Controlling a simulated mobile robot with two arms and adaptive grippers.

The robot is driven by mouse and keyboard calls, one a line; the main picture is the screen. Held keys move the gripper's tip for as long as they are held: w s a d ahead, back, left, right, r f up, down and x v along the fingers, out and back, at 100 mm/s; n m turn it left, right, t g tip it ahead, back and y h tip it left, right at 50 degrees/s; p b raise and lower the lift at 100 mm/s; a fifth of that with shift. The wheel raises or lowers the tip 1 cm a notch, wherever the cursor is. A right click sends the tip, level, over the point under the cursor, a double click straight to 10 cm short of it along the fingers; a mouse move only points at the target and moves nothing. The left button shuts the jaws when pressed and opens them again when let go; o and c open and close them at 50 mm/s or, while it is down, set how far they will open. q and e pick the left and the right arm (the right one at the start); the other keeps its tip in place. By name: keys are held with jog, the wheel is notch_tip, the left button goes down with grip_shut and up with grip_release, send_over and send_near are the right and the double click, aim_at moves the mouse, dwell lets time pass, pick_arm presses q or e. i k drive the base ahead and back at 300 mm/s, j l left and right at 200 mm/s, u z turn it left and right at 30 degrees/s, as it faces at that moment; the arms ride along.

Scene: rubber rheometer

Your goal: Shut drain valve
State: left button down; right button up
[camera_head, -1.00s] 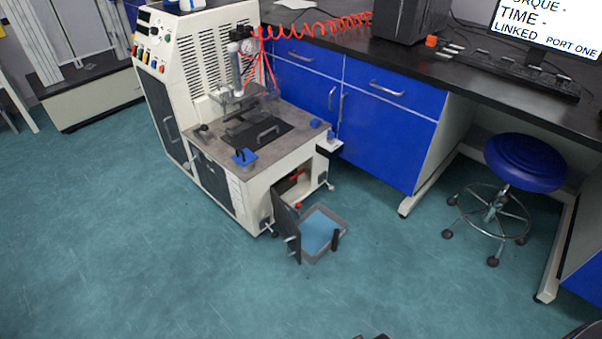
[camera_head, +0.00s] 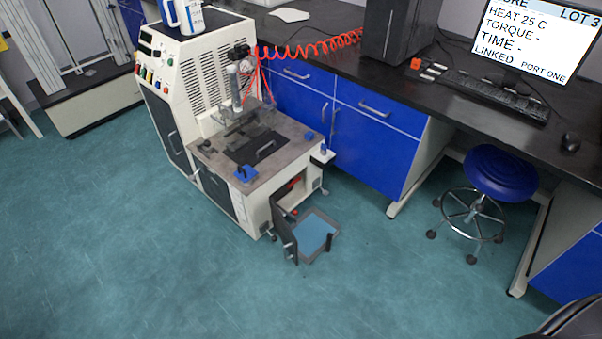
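The rheometer (camera_head: 205,85) is a cream cabinet with a low front bench at the left of centre. At the bench's front end a compartment stands open, and a dark door (camera_head: 283,230) is swung out from it. A small red part (camera_head: 293,184) shows inside the opening, and another small red spot lies lower by the door. Either could belong to the drain valve; its handle position is too small to tell. A grey tray with a blue liquid or lining (camera_head: 313,233) sits outside by the door. Neither gripper can be made out in view.
A blue stool (camera_head: 500,172) stands at the right, beneath the black bench (camera_head: 480,112) holding a monitor and keyboard. Blue cabinets (camera_head: 370,140) stand behind the rheometer. The teal floor (camera_head: 150,270) in front is clear. A dark rounded shape enters at the lower right.

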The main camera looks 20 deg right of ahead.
aim_at(298, 178)
jog(key=i+l+z, duration=0.2)
jog(key=i+l, duration=0.15)
jog(key=l, duration=0.35)
jog(key=i+l+z, duration=0.25)
jog(key=l, duration=0.4)
jog(key=i+l+z, duration=0.2)
jog(key=i+l, duration=0.3)
